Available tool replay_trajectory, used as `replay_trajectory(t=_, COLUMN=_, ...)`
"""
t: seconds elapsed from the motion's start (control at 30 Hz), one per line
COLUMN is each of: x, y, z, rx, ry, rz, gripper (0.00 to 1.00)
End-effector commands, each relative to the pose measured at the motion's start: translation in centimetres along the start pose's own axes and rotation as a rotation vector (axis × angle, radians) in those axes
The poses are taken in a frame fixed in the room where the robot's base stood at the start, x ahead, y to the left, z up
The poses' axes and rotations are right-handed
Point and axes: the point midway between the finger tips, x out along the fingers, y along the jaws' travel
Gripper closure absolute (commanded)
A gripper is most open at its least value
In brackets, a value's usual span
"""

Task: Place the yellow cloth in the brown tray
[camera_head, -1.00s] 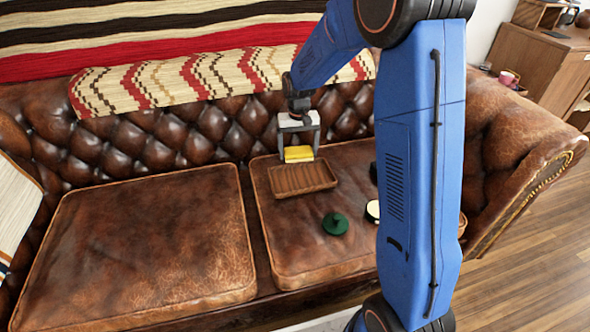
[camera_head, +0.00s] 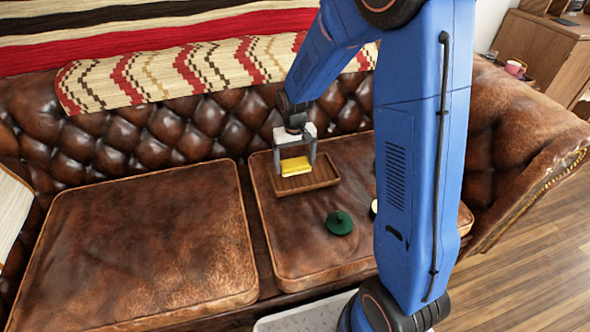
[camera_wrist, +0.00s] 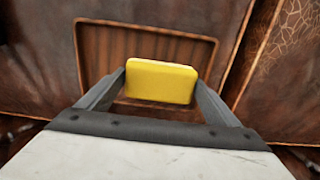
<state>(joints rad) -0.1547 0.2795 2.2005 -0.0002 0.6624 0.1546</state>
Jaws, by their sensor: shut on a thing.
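The yellow cloth (camera_head: 295,166) is a small folded block. My gripper (camera_head: 296,170) is shut on it, with one finger at each side. In the wrist view the cloth (camera_wrist: 161,81) sits between the two fingers (camera_wrist: 161,92). The brown tray (camera_head: 318,181) is a shallow rectangle lying on the right seat cushion. The cloth is over the tray, inside its outline in the wrist view, where the tray (camera_wrist: 100,55) shows behind it. I cannot tell whether the cloth touches the tray's floor.
A green round object (camera_head: 339,222) lies on the cushion in front of the tray. A pale round thing (camera_head: 374,207) is partly hidden by my arm. The left seat cushion (camera_head: 140,240) is bare. The tufted sofa back (camera_head: 190,130) rises behind the tray.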

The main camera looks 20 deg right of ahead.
Motion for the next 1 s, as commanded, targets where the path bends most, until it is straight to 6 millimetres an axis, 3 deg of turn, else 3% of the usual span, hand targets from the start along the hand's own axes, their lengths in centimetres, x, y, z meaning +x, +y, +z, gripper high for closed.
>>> replay_trajectory(t=0.23, x=3.0, y=0.0, z=0.1, rx=0.0, ry=-0.003, rz=0.001, gripper=0.33)
replay_trajectory(t=0.63, x=3.5, y=0.0, z=0.0, rx=0.0, ry=-0.001, rz=0.0, gripper=0.33)
replay_trajectory(t=0.67, x=3.5, y=0.0, z=0.0, rx=0.0, ry=0.0, rz=0.0, gripper=0.12)
replay_trajectory(t=0.7, x=3.5, y=0.0, z=0.0, rx=0.0, ry=0.0, rz=0.0, gripper=0.03)
replay_trajectory(t=1.0, x=3.3, y=0.0, z=0.0, rx=0.0, ry=0.0, rz=0.0, gripper=0.0)
